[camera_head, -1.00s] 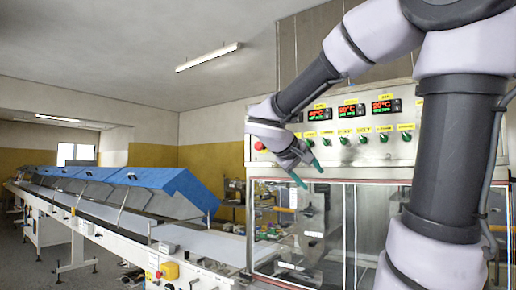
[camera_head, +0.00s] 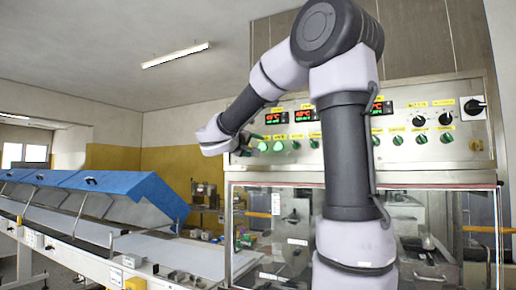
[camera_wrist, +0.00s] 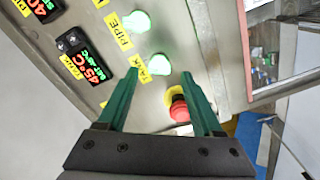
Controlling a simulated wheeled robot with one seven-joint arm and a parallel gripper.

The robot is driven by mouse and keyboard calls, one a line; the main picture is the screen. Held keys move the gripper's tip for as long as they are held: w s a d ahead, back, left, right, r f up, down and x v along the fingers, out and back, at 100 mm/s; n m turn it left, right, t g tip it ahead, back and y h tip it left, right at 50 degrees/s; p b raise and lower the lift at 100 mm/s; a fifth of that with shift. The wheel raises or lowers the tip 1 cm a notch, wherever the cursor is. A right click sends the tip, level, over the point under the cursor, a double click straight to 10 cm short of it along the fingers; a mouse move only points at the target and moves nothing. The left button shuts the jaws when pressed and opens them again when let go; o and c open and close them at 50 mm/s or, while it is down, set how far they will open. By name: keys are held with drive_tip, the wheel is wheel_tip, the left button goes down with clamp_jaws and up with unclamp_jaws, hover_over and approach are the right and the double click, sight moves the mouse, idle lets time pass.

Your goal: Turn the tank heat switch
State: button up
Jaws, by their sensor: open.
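The tank heat switch is a green glowing knob beside a yellow TANK label; it shows in the wrist view (camera_wrist: 159,65), and appears to be the leftmost lit knob in the head view (camera_head: 263,147). My gripper (camera_wrist: 160,74) is open and empty, with dark green fingers. In the wrist view its fingertips lie left and right of this knob; I cannot tell whether they touch it. In the head view my gripper (camera_head: 248,150) is at the panel's left end, partly hidden by my wrist.
A red emergency button (camera_wrist: 179,108) is close beside the right finger. A second lit knob labelled PIPE (camera_wrist: 138,21) sits beyond the tank knob. Temperature displays (camera_wrist: 80,58) line the panel. Glass doors (camera_head: 270,230) are below, and a conveyor with blue covers (camera_head: 100,190) is at left.

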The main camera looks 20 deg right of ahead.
sight(261, 147)
drive_tip(key=shift+x, duration=1.4)
clamp_jaws()
drive_tip(key=shift+n, duration=0.4)
drive_tip(key=n, duration=0.5)
drive_tip(key=shift+s+n, duration=0.1)
drive_tip(key=shift+n, duration=0.3)
drive_tip(key=n, duration=0.5)
drive_tip(key=shift+n, duration=0.3)
